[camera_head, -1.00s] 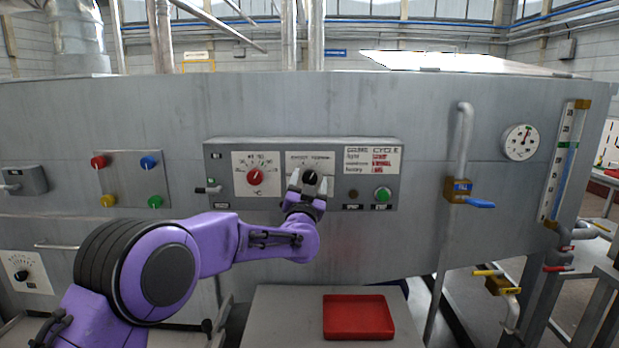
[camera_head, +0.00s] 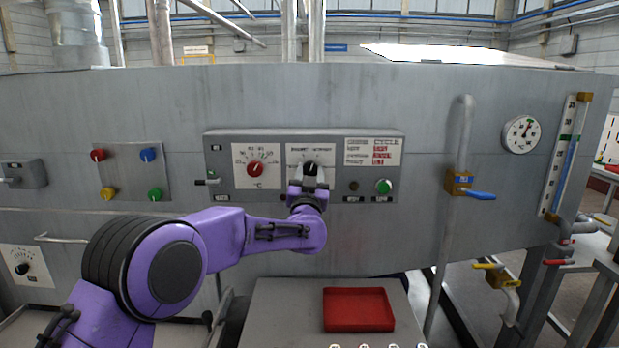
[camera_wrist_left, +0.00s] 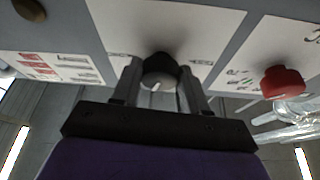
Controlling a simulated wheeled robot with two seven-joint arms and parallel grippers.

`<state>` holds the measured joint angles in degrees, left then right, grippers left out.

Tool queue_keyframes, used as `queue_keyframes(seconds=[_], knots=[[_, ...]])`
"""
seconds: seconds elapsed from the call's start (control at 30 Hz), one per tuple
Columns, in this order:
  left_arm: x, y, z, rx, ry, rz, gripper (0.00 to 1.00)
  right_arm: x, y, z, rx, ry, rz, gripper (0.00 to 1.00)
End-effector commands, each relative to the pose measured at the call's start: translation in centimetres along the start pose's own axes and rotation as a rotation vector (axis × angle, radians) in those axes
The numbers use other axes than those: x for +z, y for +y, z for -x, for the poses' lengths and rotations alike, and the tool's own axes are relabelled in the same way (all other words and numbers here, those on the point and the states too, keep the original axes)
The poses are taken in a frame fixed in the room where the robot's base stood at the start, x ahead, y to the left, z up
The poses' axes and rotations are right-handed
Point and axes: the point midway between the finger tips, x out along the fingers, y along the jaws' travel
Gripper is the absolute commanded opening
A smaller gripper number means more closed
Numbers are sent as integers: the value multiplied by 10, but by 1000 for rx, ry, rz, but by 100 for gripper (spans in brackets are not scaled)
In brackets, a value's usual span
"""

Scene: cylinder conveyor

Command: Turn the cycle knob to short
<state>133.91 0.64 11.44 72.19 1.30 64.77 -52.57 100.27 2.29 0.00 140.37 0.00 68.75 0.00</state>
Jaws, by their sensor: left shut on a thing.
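The black cycle knob (camera_head: 310,169) sits on a white plate in the middle of the grey control panel. My left gripper (camera_head: 309,180) is at the knob, with its fingers shut on it. In the left wrist view the knob (camera_wrist_left: 161,70) lies between the two fingers of the left gripper (camera_wrist_left: 160,84), and a pale pointer mark shows on its face. The plate's lettering is too small to read surely, so the setting is unclear. My right gripper is not in view.
A red knob (camera_head: 255,170) is left of the cycle knob; it also shows in the left wrist view (camera_wrist_left: 283,82). A green button (camera_head: 383,186) is to the right. A red tray (camera_head: 358,310) lies on the table below. A blue-handled valve (camera_head: 480,195) stands farther right.

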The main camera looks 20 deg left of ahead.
Motion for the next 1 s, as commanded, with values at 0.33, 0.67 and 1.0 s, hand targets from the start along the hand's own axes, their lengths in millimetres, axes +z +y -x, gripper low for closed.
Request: queue_keyframes(seconds=[0.33, 0.67, 1.0], knots=[[0, 3, 0, -122, 1, 297, 13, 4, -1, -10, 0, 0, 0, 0], [-1, 4, 0, -234, 0, 565, 13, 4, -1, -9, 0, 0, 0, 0], [-2, 4, -1, -308, 0, 743, 13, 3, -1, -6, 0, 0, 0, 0]])
